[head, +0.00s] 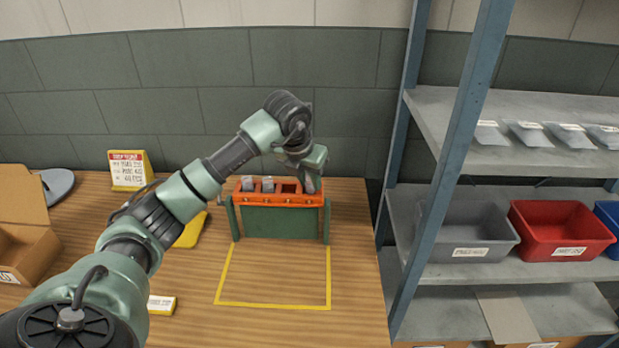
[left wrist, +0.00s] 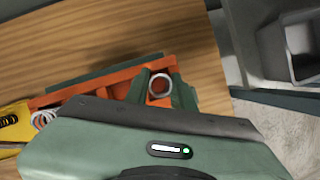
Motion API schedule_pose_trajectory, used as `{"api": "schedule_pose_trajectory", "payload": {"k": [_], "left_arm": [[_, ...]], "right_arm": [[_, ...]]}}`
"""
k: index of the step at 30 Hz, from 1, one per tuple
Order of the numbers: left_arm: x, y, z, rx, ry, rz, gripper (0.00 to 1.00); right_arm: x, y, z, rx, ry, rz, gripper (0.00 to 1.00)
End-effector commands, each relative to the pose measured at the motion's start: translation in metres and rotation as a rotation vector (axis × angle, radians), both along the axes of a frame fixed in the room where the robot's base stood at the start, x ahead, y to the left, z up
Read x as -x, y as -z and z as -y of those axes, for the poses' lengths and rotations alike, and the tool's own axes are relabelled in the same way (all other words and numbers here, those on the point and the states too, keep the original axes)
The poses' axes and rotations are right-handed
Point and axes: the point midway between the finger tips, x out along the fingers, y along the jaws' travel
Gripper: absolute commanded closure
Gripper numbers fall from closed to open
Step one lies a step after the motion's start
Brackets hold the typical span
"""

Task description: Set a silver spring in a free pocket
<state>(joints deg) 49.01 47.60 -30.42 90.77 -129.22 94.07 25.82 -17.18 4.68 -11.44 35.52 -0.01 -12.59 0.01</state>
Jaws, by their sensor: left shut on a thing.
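An orange tray (head: 278,200) with a row of pockets sits on a green stand at the back of the table. The two left pockets hold grey-silver pieces (head: 248,183), seemingly springs; the pocket right of them looks empty. My left gripper (head: 309,184) is at the right end of the tray, pointing down. In the left wrist view its fingers (left wrist: 161,90) are shut on a silver spring (left wrist: 161,83), seen end-on as a ring over the orange tray (left wrist: 100,87). How deep the spring sits is hidden. Another silver spring (left wrist: 42,118) shows at the left. My right gripper is not in view.
A yellow-taped rectangle (head: 273,306) on the table in front of the stand is clear. A yellow holder (head: 190,232) lies partly behind my arm. A cardboard box (head: 25,240) is at the left. A shelf rack with grey (head: 468,233) and red bins (head: 562,232) stands at the right.

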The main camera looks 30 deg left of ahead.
Motion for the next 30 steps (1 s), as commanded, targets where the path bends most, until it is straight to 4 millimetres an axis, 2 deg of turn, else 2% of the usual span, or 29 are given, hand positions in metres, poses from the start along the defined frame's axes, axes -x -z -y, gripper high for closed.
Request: {"api": "schedule_pose_trajectory", "payload": {"k": [3,12,13,15,24,26,30], "left_arm": [[0.000,0.008,0.000,-0.001,0.000,-0.003,1.00],[0.002,0.013,0.001,0.000,0.001,-0.014,1.00],[0.002,0.013,0.001,0.000,0.001,-0.015,0.68],[0.003,0.014,0.001,0.000,0.001,-0.017,0.50],[0.004,0.012,0.002,0.001,0.003,-0.020,0.50],[0.006,0.006,0.002,0.001,0.003,-0.019,0.50],[0.013,-0.018,0.002,-0.002,0.002,-0.012,0.50]], "right_arm": [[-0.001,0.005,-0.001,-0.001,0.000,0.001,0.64],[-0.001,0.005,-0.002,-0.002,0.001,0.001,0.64],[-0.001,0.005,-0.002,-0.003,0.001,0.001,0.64],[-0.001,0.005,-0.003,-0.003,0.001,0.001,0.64],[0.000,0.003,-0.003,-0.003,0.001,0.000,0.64],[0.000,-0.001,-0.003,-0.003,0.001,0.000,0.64],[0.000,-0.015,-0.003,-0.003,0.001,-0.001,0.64]]}}
